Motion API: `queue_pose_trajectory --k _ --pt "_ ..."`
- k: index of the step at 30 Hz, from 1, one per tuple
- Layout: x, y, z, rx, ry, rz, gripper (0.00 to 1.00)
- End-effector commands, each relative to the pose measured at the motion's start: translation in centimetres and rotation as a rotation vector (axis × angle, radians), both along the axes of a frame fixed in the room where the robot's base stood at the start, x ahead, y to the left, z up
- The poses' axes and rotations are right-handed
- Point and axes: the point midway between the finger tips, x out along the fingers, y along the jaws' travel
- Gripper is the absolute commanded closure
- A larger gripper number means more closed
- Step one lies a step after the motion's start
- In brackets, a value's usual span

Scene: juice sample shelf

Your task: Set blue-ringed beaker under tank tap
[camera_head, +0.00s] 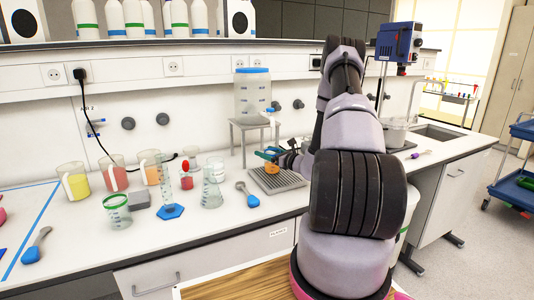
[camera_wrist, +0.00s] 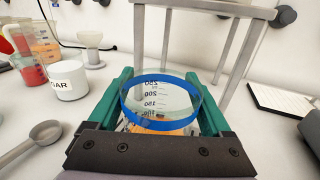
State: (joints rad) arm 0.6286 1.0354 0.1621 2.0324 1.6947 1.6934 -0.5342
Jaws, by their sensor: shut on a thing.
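The blue-ringed beaker (camera_wrist: 160,101) is clear with volume marks and has something orange at its bottom. My gripper (camera_wrist: 160,82) is shut on it, with one teal finger on each side. In the head view my gripper (camera_head: 271,154) is just in front of the tank stand, and the beaker's orange lower part (camera_head: 271,168) shows over the grey ribbed tray (camera_head: 277,181). I cannot tell whether the beaker touches the tray. The clear tank (camera_head: 252,95) with a blue lid stands on a grey stand (camera_head: 236,128). Its tap (camera_head: 270,113) is small, above my gripper.
A white jar (camera_wrist: 69,80) and a grey spoon (camera_wrist: 35,142) are left of the beaker. A sink (camera_head: 437,134) is at right.

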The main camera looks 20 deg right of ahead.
Motion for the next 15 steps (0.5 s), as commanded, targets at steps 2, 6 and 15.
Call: queue_pose_trajectory --k 2,6,15 --pt "0.01 0.01 -0.23 0.0 0.0 0.0 0.85" --pt "0.01 0.0 -0.23 0.0 0.0 0.0 0.0" --pt "-0.56 -0.32 0.05 0.0 0.001 -0.002 0.0"
